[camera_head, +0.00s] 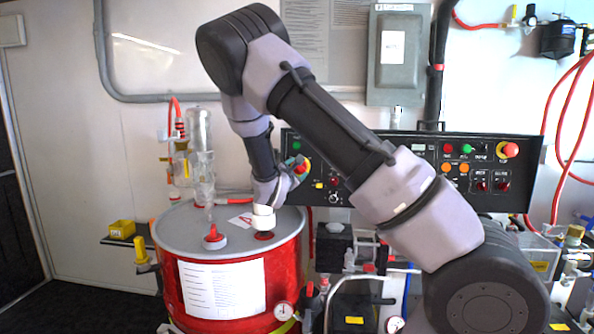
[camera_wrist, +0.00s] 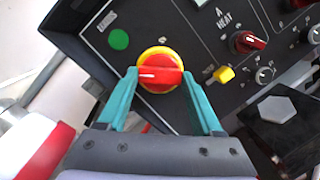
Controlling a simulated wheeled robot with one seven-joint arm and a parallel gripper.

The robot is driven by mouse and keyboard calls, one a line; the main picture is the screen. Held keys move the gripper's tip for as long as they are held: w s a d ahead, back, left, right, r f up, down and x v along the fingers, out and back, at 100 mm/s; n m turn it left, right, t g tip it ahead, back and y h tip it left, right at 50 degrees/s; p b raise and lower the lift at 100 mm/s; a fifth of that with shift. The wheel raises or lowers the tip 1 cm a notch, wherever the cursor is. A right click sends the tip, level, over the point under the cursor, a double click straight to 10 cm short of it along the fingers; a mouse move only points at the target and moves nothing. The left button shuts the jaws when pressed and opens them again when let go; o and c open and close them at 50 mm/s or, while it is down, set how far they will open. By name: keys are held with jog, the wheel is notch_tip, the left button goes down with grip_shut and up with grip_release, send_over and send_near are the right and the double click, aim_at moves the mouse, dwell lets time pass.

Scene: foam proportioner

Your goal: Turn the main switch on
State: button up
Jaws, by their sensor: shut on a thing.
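The main switch (camera_wrist: 160,72) is a red rotary knob on a yellow round base, set in the black control panel. In the wrist view its white mark lies at the left side of the knob, and the knob's bar lies almost level. My gripper (camera_wrist: 161,76) has its two teal fingers on either side of the red knob and is shut on it. In the head view the switch (camera_head: 306,167) shows partly behind my gripper (camera_head: 298,167), at the panel's left part.
A green button (camera_wrist: 118,39), a yellow knob (camera_wrist: 224,74) and a red heat knob (camera_wrist: 246,42) surround the switch. A red drum (camera_head: 280,277) with a grey lid stands below my wrist. A second red-and-yellow knob (camera_head: 509,150) is at the panel's right.

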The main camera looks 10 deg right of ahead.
jog(key=m+g, duration=0.1)
jog(key=m, duration=0.4)
jog(key=shift+r+h, duration=0.1)
jog(key=shift+h, duration=0.2)
jog(key=m, duration=0.2)
jog(key=m+g, duration=0.1)
jog(key=m, duration=0.1)
jog(key=shift+w+r+m+g, duration=0.1)
jog(key=shift+m+g, duration=0.2)
jog(key=shift+m, duration=0.1)
jog(key=m+y, duration=0.1)
jog(key=m, duration=0.3)
jog(key=shift+r+g, duration=0.1)
jog(key=shift+g, duration=0.2)
jog(key=shift+m+y, duration=0.6)
jog(key=shift+m, duration=1.2)
jog(key=shift+g, duration=0.3)
jog(key=o, duration=1.4)
jog(key=shift+c, duration=0.2)
jog(key=shift+r, duration=0.1)
